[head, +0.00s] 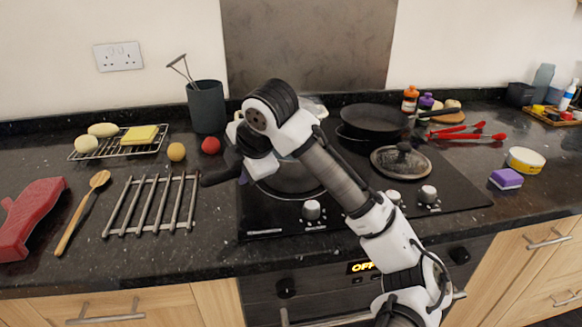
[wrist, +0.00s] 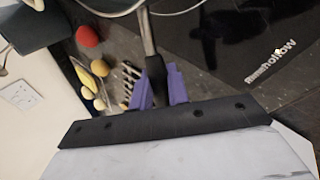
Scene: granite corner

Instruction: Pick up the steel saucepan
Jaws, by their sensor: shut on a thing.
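The steel saucepan (head: 292,182) is at the left part of the black hob, largely hidden behind my arm. Its dark handle (head: 220,176) points left over the counter. My gripper is shut on this handle; in the wrist view its purple fingertips (wrist: 158,88) sit on either side of the handle (wrist: 149,38). Part of the pan's rim shows at the top of the wrist view. I cannot tell whether the pan's base touches the hob.
A black frying pan (head: 372,122) and a glass lid (head: 401,160) are on the hob, right of my arm. A metal trivet (head: 152,204) lies left of the handle. A grey utensil pot (head: 207,106), a red ball (head: 211,145) and a yellow ball (head: 176,152) are behind it.

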